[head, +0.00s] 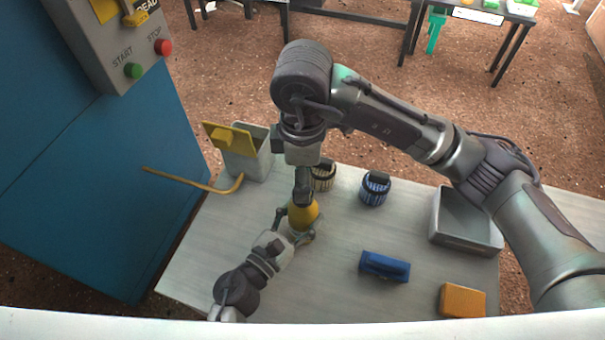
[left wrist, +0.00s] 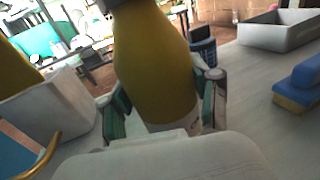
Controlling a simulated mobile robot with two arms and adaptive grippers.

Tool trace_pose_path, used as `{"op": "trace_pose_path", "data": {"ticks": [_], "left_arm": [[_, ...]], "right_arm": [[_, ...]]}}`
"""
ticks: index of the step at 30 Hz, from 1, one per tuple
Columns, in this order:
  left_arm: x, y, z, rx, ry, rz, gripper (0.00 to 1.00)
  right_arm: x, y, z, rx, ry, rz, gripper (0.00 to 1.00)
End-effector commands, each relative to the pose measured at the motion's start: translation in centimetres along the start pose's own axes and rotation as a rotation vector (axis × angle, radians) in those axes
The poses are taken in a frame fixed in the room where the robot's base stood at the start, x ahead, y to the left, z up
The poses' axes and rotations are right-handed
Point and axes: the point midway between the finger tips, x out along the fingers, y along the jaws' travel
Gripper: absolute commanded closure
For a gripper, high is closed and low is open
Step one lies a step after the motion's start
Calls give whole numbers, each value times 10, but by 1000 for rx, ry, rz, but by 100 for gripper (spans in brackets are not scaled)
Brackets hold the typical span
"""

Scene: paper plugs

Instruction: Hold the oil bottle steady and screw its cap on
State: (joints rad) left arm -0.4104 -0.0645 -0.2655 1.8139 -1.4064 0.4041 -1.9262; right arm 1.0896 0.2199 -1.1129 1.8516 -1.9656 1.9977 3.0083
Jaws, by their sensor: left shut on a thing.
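The yellow oil bottle (head: 303,215) stands on the pale table, below the centre of the head view. It fills the middle of the left wrist view (left wrist: 155,65). My left gripper (head: 297,230) is shut around its body; its green-padded fingers show on both sides in the left wrist view (left wrist: 165,108). My right gripper (head: 304,192) points straight down over the bottle's top. It hides the bottle's mouth, and I cannot make out the cap or whether this gripper is open or shut.
A grey bin (head: 255,160) and a yellow bent rod (head: 200,184) are at the left. A blue block (head: 385,266), orange block (head: 462,300) and grey tray (head: 462,240) lie right.

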Motion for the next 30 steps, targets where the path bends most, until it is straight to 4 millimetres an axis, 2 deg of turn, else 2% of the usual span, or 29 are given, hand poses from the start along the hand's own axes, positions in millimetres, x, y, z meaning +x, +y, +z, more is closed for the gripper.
{"op": "trace_pose_path", "data": {"ticks": [4, 8, 30], "left_arm": [[0, 0, 0, 0, 1, 0, 100], [0, 0, 0, 0, 1, 0, 100], [0, 0, 0, 0, 0, 0, 100]], "right_arm": [[-1, 0, 0, -80, -1, 2, 38], [-3, 1, -1, -302, 0, 7, 38], [-18, 1, -4, -2264, -15, 8, 38]]}}
